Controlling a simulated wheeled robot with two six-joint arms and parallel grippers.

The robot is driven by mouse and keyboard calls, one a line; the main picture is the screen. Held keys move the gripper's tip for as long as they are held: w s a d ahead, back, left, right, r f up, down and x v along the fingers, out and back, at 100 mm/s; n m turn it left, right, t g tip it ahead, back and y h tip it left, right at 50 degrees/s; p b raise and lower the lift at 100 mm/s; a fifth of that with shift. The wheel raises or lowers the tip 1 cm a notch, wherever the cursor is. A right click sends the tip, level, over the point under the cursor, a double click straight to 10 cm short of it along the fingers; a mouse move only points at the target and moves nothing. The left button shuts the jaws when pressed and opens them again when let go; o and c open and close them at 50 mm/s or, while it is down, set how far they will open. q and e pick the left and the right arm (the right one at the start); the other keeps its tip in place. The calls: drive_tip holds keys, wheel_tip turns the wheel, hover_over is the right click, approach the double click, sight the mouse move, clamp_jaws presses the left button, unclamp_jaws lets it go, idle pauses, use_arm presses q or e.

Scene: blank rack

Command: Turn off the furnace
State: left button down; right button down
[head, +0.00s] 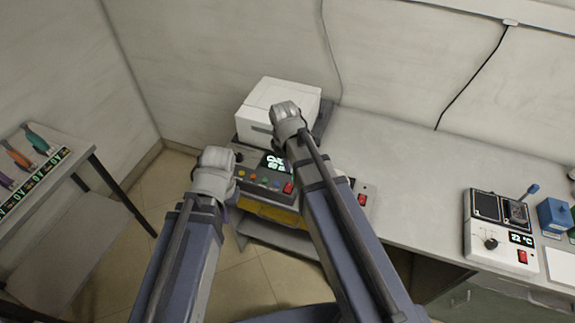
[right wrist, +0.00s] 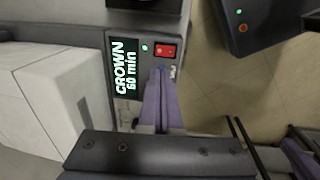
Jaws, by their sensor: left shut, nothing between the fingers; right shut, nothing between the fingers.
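The furnace is a white box (head: 280,105) at the wall end of the counter, with a lit display (head: 275,163) beside it. In the right wrist view, the lit display (right wrist: 125,70) reads "CROWN 60 min". Beside it are a lit green light (right wrist: 144,48) and a red switch (right wrist: 166,50). My right gripper (right wrist: 160,72) is shut and empty, its tips close beside the switch; I cannot tell whether they touch. In the head view, my right gripper (head: 287,117) hides part of the panel. My left gripper (head: 213,172) is shut and empty, left of the panel.
A red switch (head: 288,187) sits near coloured buttons; another (head: 362,200) is right of my right arm. A white device (head: 483,245) with a "22 °C" display stands further right. The counter (head: 400,165) between is clear. A tool rack (head: 65,185) stands left.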

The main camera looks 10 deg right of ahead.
sight(290, 185)
drive_tip(key=f+b, duration=0.6)
drive_tip(key=w+f+b, duration=0.1)
drive_tip(key=f+b, duration=0.2)
drive_tip(key=f, duration=0.1)
drive_tip(key=shift+d, duration=0.35)
drive_tip(key=shift+f, duration=0.1)
